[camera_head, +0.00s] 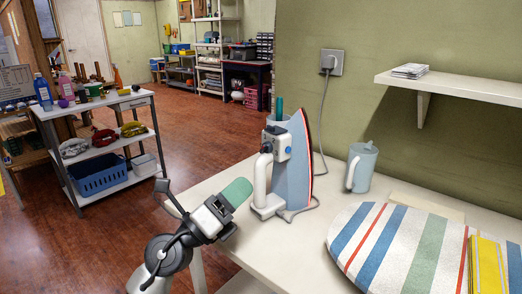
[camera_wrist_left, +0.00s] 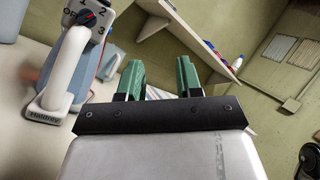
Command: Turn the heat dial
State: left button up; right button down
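The iron (camera_head: 292,172) stands upright on its heel on the white table. It has a blue-grey body, a white handle and a cord running to a wall socket. In the left wrist view the iron's white handle (camera_wrist_left: 58,85) is at the left, and the dial (camera_wrist_left: 88,18) with printed numbers is at the upper left edge. My left gripper (camera_head: 237,192) is left of the iron, below dial height and apart from it. Its green fingers (camera_wrist_left: 158,80) are spread and empty.
A striped ironing board (camera_head: 400,250) with yellow cloth (camera_head: 488,265) lies at the right. A blue-grey jug (camera_head: 361,167) stands behind it. A wall shelf (camera_head: 450,87) and a socket (camera_head: 332,63) are above. A cart (camera_head: 100,148) stands at the left beyond open floor.

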pick_arm(q)
jog(key=w+d+r+m+g+y, duration=0.1)
jog(key=d+r+m+g+y, duration=0.3)
jog(key=m, duration=0.6)
jog(key=m+t+y, duration=0.1)
jog(key=m+y, duration=0.1)
jog(key=y, duration=0.5)
send_near(264, 146)
jog(key=x, duration=0.9)
grip_shut()
